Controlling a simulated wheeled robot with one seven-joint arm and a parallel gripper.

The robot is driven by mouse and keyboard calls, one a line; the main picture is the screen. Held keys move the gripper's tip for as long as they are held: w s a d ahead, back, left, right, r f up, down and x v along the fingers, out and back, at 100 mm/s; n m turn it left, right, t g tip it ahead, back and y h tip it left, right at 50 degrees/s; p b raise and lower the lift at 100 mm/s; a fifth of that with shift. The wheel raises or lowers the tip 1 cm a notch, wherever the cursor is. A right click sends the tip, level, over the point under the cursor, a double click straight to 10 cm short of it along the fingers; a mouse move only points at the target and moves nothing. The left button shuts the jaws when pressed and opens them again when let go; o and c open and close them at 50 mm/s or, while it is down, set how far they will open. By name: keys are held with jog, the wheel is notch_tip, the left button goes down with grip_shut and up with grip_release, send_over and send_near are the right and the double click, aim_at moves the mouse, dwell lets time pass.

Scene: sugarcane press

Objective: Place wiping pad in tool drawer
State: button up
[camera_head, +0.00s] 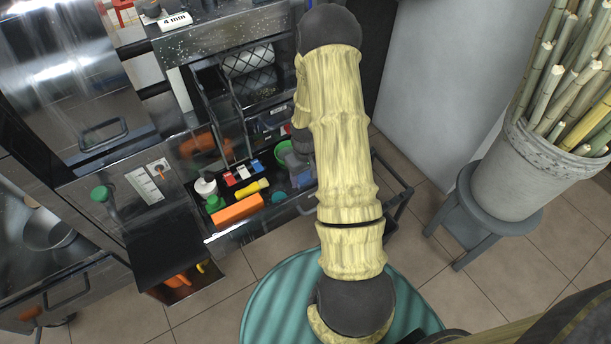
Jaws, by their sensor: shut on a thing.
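The tool drawer (262,226) is pulled out below the press, with its front toward me. An orange block (238,211) lies along its front left; I cannot tell whether this is the wiping pad. My arm hangs over the drawer's right part and hides much of its inside. A dark part of my wrist shows at the arm's left edge, above the drawer. My gripper's fingers are hidden, so what they hold does not show. No other thing can be made out surely as the wiping pad.
The drawer also holds a white bottle (205,187), a yellow tool (252,187), a green cup (290,156) and other small items. A bucket of sugarcane (505,180) stands on a grey stool (466,214) at the right. Tiled floor lies open between stool and drawer.

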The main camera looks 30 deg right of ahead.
aim_at(306, 175)
jog(key=shift+f, duration=0.1)
jog(key=shift+f, duration=0.6)
jog(key=o, duration=1)
notch_tip(306, 175, up, 13)
jog(key=p, duration=0.3)
jog(key=shift+r, duration=0.15)
